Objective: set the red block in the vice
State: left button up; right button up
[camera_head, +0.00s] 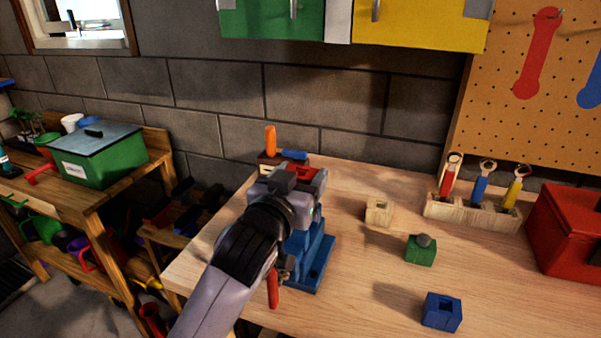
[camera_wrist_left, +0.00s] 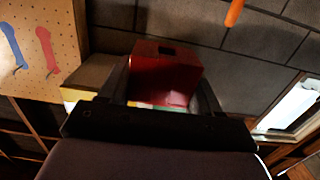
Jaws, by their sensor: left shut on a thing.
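My left gripper (camera_head: 293,180) is shut on the red block (camera_head: 302,172), over the vice at the bench's left end. In the left wrist view the red block (camera_wrist_left: 166,75), with a dark slot in its face, sits between the two dark fingers of the gripper (camera_wrist_left: 163,97). The blue vice (camera_head: 316,262) stands on the bench, with a red handle (camera_head: 272,288) hanging at its front. My arm and gripper hide much of the vice's upper part. I cannot tell whether the block is between the jaws or above them. My right gripper is not in view.
A wooden block (camera_head: 379,213), a green block (camera_head: 420,252) and a blue block (camera_head: 441,313) stand apart right of the vice. A tool rack (camera_head: 470,215) and red toolbox (camera_head: 568,235) are farther right. An orange-handled tool (camera_head: 270,140) stands behind the vice.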

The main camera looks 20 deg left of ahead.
pick_arm(q)
jog(key=shift+w+a, duration=0.1)
jog(key=shift+a, duration=0.15)
dwell(0.4)
